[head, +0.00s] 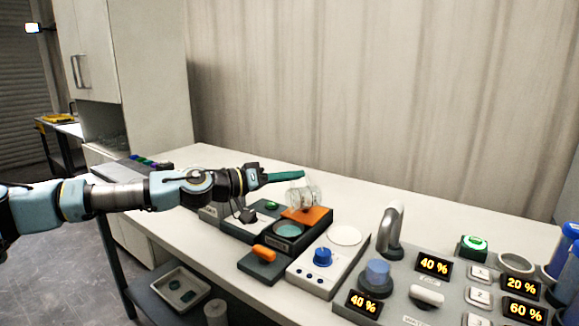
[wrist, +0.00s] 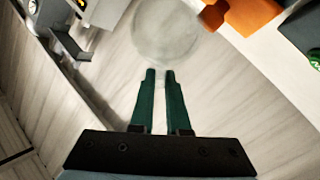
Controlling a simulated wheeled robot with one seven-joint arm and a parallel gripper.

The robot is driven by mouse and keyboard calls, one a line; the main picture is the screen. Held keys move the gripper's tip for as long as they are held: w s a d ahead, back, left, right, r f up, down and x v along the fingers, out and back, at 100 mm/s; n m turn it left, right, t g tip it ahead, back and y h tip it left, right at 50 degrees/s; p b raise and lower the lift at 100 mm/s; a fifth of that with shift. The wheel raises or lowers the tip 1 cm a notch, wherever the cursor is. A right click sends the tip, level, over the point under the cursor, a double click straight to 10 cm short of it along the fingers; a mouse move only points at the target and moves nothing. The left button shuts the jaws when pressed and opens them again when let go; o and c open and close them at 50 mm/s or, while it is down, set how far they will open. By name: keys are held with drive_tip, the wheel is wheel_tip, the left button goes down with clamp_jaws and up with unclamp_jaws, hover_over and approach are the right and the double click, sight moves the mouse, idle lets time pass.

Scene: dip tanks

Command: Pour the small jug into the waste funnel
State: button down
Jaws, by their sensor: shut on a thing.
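My gripper (head: 300,175) has long green fingers, nearly together, and reaches in from the left over the bench. It is shut on a small clear glass jug (head: 303,194), held at the fingertips above an orange block and apparently tilted. In the wrist view the jug (wrist: 165,32) is a pale see-through round shape just beyond the fingertips (wrist: 160,75). I cannot tell whether liquid is in it. I cannot identify the waste funnel for certain; a round pale rim (head: 515,263) at the right may be it.
Below the jug stand the orange block (head: 318,215) and a dark unit with a green round top (head: 289,229). A white device with a blue knob (head: 322,256) is to the right. A curved metal spout (head: 390,230) rises from the grey control panel. Bench behind is clear.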

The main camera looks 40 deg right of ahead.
drive_tip(key=shift+s+d+r+t+y+p, duration=0.15)
drive_tip(key=shift+d+r+y+p, duration=0.25)
drive_tip(key=shift+p, duration=1.2)
drive_tip(key=shift+d+r+t+y+p, duration=0.15)
drive_tip(key=shift+y+p, duration=0.45)
drive_tip(key=shift+p, duration=0.95)
